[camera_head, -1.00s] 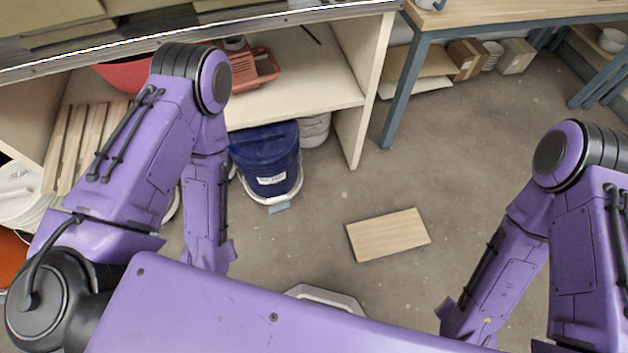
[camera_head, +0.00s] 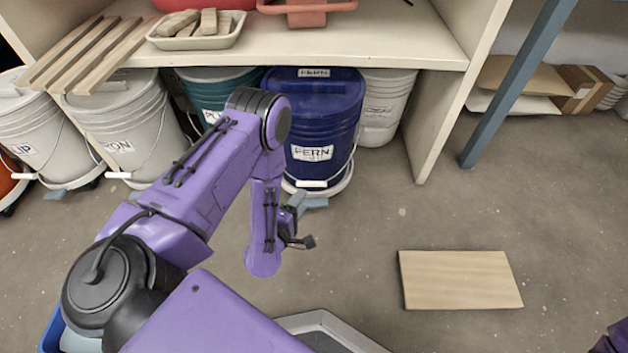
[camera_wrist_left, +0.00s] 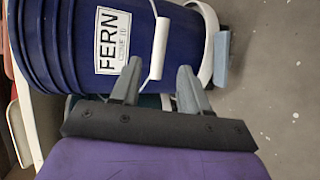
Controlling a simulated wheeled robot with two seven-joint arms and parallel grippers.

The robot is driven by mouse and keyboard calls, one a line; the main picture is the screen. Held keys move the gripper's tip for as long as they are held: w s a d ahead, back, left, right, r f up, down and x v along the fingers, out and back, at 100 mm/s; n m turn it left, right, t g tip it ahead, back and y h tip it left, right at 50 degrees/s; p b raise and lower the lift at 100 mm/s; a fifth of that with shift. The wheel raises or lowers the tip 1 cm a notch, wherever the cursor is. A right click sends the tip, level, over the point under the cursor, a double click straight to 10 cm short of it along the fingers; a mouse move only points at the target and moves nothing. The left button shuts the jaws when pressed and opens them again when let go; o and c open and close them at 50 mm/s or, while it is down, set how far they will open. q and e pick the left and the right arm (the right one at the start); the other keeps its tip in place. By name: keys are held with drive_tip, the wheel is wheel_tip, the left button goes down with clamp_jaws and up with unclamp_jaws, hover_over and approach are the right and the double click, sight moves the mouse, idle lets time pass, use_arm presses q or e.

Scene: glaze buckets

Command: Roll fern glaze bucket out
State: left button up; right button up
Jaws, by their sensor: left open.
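The fern glaze bucket (camera_head: 335,115) is dark blue with a white "FERN" label and stands on a white wheeled dolly (camera_head: 335,186) under the shelf. My left gripper (camera_head: 298,218) is open and empty in front of the bucket. In the left wrist view the bucket (camera_wrist_left: 75,45) lies sideways in the picture. The bucket's white handle grip (camera_wrist_left: 159,48) appears between the two open fingertips (camera_wrist_left: 159,64); contact cannot be told. My right gripper is out of view.
White buckets (camera_head: 115,120) and a teal bucket (camera_head: 212,88) stand left of the fern bucket, and a pale bucket (camera_head: 385,105) right of it. A shelf panel (camera_head: 445,110) bounds the right. A wooden board (camera_head: 460,280) lies on otherwise clear floor.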

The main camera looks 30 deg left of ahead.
sight(310, 186)
use_arm(q)
drive_tip(key=b+x, duration=0.4)
drive_tip(key=x, duration=0.5)
drive_tip(key=shift+w+a+f, duration=0.15)
drive_tip(key=shift+w, duration=0.25)
drive_tip(key=shift+w+a, duration=0.1)
drive_tip(key=shift+w, duration=0.3)
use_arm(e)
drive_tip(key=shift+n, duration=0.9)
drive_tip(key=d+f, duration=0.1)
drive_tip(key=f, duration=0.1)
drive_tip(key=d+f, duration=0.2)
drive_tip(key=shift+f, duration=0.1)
use_arm(q)
clamp_jaws()
